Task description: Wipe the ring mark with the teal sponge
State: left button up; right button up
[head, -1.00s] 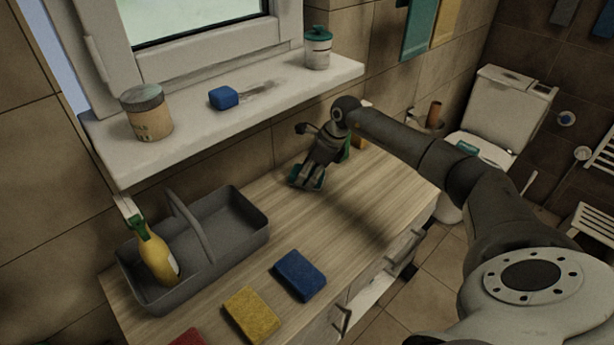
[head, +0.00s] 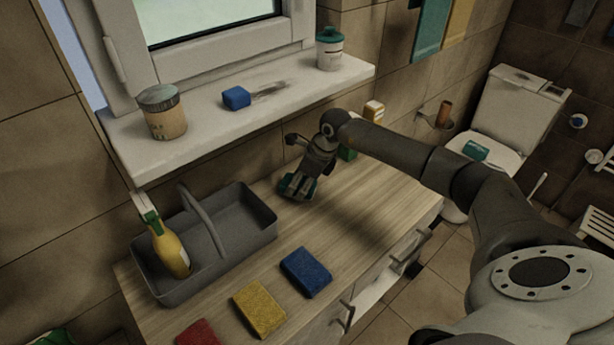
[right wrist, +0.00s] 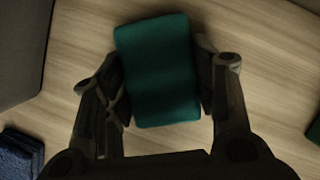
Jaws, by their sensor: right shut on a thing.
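The teal sponge (right wrist: 158,70) lies between the fingers of my right gripper (right wrist: 160,85), which is shut on its sides in the right wrist view. In the head view my right gripper (head: 298,188) points down at the wooden counter, to the right of the grey caddy, with a bit of the teal sponge (head: 311,188) showing behind the fingers. I cannot tell whether the sponge touches the counter. No ring-shaped mark is clear in either view; a dark grey smear (head: 268,92) is on the windowsill. My left gripper is not in view.
The grey caddy (head: 245,238) with a yellow bottle (head: 170,250) stands close left of the gripper. Blue (head: 306,272), yellow (head: 259,308) and red (head: 198,333) sponges lie along the counter's front. A green item (head: 347,153) stands behind. The counter's right part is clear.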

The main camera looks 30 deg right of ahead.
aim_at(280, 201)
jog(key=shift+s+a+f+p, duration=0.1)
jog(key=shift+s+a+p, duration=0.1)
jog(key=shift+a, duration=0.75)
jog(key=shift+s+a+r+p, duration=0.1)
jog(key=shift+a+p, duration=0.1)
jog(key=shift+a, duration=0.7)
jog(key=shift+s+a+f+p, duration=0.1)
jog(key=shift+s+a+p, duration=0.1)
jog(key=shift+a, duration=0.75)
jog(key=shift+w, duration=0.1)
jog(key=shift+w+d+r+p, duration=0.1)
jog(key=shift+r+p, duration=0.3)
jog(key=shift+r, duration=0.25)
jog(key=shift+r+p, duration=1.3)
jog(key=shift+r, duration=1.2)
jog(key=shift+r+p, duration=0.7)
jog(key=shift+r, duration=0.8)
